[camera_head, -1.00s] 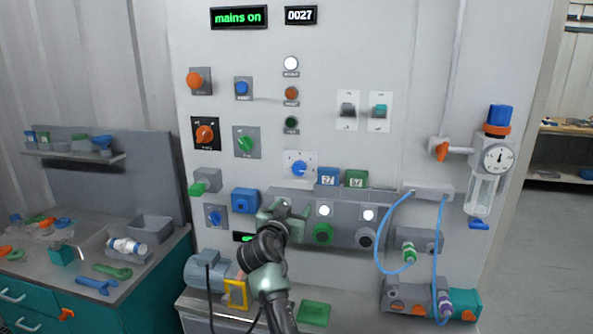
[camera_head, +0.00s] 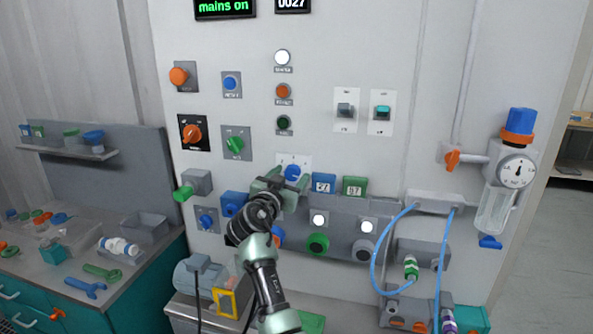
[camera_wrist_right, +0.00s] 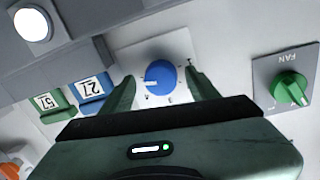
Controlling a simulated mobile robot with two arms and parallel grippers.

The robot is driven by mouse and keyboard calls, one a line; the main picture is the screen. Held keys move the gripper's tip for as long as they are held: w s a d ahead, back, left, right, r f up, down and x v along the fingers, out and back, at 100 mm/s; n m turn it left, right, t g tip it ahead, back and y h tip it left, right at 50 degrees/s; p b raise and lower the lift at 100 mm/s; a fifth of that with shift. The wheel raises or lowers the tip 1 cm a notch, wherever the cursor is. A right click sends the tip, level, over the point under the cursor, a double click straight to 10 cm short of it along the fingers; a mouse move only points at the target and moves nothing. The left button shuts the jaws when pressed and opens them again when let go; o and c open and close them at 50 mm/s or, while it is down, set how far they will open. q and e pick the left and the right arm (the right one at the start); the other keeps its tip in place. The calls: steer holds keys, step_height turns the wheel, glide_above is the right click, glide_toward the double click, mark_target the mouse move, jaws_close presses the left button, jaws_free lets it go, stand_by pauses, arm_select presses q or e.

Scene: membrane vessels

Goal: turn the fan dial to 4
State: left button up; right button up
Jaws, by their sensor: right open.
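A green dial (camera_head: 235,143) on a grey square plate is on the upright panel. In the right wrist view this green dial (camera_wrist_right: 291,89) has an upside-down FAN label, and its scale is too small to read. A blue dial (camera_wrist_right: 160,78) on a white plate sits lower on the panel; it also shows in the head view (camera_head: 292,172). My right gripper (camera_head: 281,182) is open in front of the blue dial. In the wrist view its fingers stand on either side of the blue dial; I cannot tell whether they touch it. My left gripper is out of view.
A blue tag block marked 27 (camera_wrist_right: 94,90) and a green one marked 57 (camera_wrist_right: 54,102) are beside the blue dial. A grey box (camera_head: 342,225) with lamps juts out below. Blue hoses (camera_head: 376,255) hang at the right. A bench (camera_head: 130,268) with tools stands left.

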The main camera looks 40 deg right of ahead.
steer(key=shift+a, duration=0.15)
steer(key=shift+c, duration=0.9)
steer(key=shift+r, duration=0.1)
jaws_close()
steer(key=shift+n+b, duration=0.4)
steer(key=shift+b, duration=0.05)
steer(key=n+b, duration=0.2)
steer(key=n, duration=0.3)
steer(key=shift+n+b, duration=0.3)
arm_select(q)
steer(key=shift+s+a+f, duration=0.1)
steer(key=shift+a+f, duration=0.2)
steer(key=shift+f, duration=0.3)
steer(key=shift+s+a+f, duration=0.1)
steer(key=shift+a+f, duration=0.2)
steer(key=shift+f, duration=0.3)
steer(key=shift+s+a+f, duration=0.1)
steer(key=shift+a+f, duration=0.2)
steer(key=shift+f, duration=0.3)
arm_select(e)
steer(key=shift+n+t, duration=0.5)
steer(key=shift+n, duration=1.3)
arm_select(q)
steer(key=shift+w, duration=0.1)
